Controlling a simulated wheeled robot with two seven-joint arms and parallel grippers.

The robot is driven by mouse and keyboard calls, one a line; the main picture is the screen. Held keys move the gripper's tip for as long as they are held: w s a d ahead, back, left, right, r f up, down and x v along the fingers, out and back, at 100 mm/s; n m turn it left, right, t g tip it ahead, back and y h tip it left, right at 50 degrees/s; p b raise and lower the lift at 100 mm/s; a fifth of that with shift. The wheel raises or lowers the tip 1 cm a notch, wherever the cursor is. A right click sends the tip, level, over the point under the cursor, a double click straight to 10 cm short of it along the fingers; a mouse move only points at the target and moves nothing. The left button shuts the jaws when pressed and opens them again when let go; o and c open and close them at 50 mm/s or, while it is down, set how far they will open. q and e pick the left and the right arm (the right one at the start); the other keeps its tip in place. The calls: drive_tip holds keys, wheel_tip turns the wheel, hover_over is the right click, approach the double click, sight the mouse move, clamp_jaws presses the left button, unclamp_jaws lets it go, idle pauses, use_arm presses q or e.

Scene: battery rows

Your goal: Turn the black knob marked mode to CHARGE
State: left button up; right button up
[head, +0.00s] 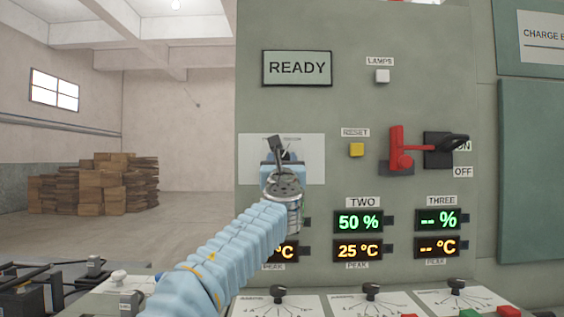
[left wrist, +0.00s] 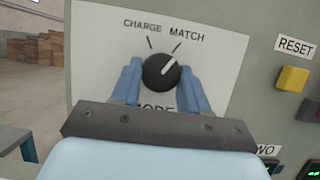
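The black mode knob (left wrist: 161,70) is on a white plate (left wrist: 225,50) marked CHARGE at upper left and MATCH at upper right. Its white pointer line points up and right, towards the MATCH mark. My left gripper (left wrist: 160,84) has its two blue fingers on either side of the knob, with no clear gap showing, so it appears shut on it. In the head view the plate (head: 311,150) is on the grey panel, and my left gripper (head: 280,158) is in front of it, hiding most of the knob. My right gripper is not in view.
A yellow RESET button (head: 356,150) is right of the plate. Displays (head: 358,222) and small black knobs (head: 372,289) are below. Stacked boxes (head: 100,185) stand far left.

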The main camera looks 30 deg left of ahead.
use_arm(q)
drive_tip(key=c, duration=0.5)
drive_tip(key=shift+n+g+y, duration=0.3)
drive_tip(key=shift+n, duration=0.2)
drive_tip(key=n+g+y, duration=0.1)
drive_tip(key=n, duration=0.3)
drive_tip(key=n+g+y+p, duration=0.1)
drive_tip(key=n+g, duration=0.1)
drive_tip(key=n, duration=0.2)
drive_tip(key=n+g+y+p, duration=0.1)
drive_tip(key=n, duration=0.3)
drive_tip(key=shift+w+d+r+g, duration=0.2)
drive_tip(key=shift+d+r+g, duration=0.1)
drive_tip(key=shift+g, duration=0.1)
drive_tip(key=shift+n+g+p, duration=0.6)
drive_tip(key=shift+n+p, duration=0.1)
drive_tip(key=shift+n, duration=1)
drive_tip(key=shift+f, duration=0.1)
